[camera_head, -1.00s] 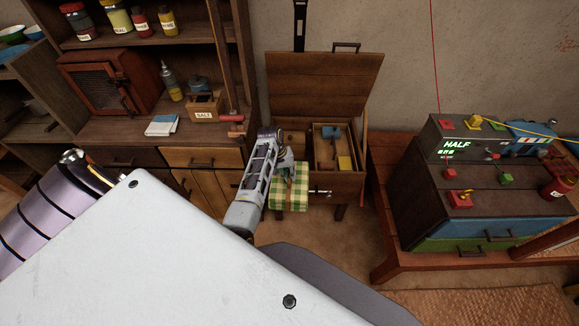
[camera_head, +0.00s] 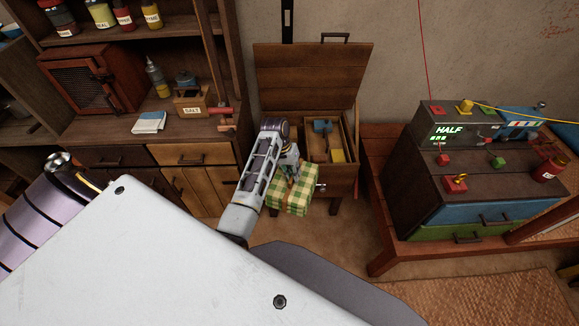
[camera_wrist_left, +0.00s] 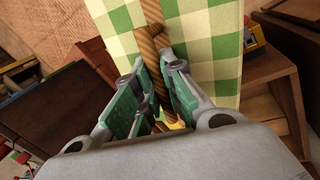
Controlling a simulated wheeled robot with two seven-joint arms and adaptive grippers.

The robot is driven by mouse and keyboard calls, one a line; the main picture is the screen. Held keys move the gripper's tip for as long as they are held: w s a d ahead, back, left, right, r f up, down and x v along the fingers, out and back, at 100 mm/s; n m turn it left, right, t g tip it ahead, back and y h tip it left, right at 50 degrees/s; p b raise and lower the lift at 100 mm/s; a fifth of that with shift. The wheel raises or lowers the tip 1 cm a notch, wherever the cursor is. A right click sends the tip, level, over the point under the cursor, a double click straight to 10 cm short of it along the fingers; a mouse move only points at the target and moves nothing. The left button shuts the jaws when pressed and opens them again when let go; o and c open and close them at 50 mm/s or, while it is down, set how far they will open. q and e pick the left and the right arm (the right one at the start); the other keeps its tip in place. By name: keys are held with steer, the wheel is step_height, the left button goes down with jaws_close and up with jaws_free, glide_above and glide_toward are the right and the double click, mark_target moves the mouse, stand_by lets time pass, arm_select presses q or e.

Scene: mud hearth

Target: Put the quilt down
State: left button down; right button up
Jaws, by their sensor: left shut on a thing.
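The quilt (camera_head: 294,196) is a folded green-and-cream checked bundle in front of the open wooden chest. My left gripper (camera_head: 290,168) is at its upper side and shut on it. In the left wrist view the quilt (camera_wrist_left: 225,50) fills the top middle, with a twisted brown cord (camera_wrist_left: 152,35) around it. The left gripper's fingers (camera_wrist_left: 158,90) close at that cord. The quilt hangs slightly tilted before the chest front. My right gripper is not in view.
The chest (camera_head: 345,178) has its lid (camera_head: 308,75) up and holds blue and yellow items. A cabinet with shelves (camera_head: 190,125) stands left. A low red-brown bench (camera_head: 385,255) carrying a dark drawer unit (camera_head: 405,205) stands right. A woven mat (camera_head: 490,300) lies on the floor.

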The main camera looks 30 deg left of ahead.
mark_target(298, 187)
arm_select(q)
steer(key=shift+m, duration=0.7)
steer(key=s+d+f+b, duration=0.1)
steer(key=d+f+b, duration=0.1)
steer(key=s+d+f+b, duration=0.1)
steer(key=f, duration=0.1)
steer(key=shift+s+d+b, duration=0.25)
steer(key=shift+s+b, duration=0.1)
steer(key=shift+m+g, duration=0.3)
steer(key=shift+m, duration=0.1)
steer(key=s+d+f+b, duration=0.1)
steer(key=f, duration=0.1)
steer(key=s+d+f+b, duration=0.1)
steer(key=s+f+b, duration=0.1)
steer(key=f, duration=0.1)
steer(key=s+f+b, duration=0.2)
steer(key=f, duration=0.1)
steer(key=shift+d, duration=0.4)
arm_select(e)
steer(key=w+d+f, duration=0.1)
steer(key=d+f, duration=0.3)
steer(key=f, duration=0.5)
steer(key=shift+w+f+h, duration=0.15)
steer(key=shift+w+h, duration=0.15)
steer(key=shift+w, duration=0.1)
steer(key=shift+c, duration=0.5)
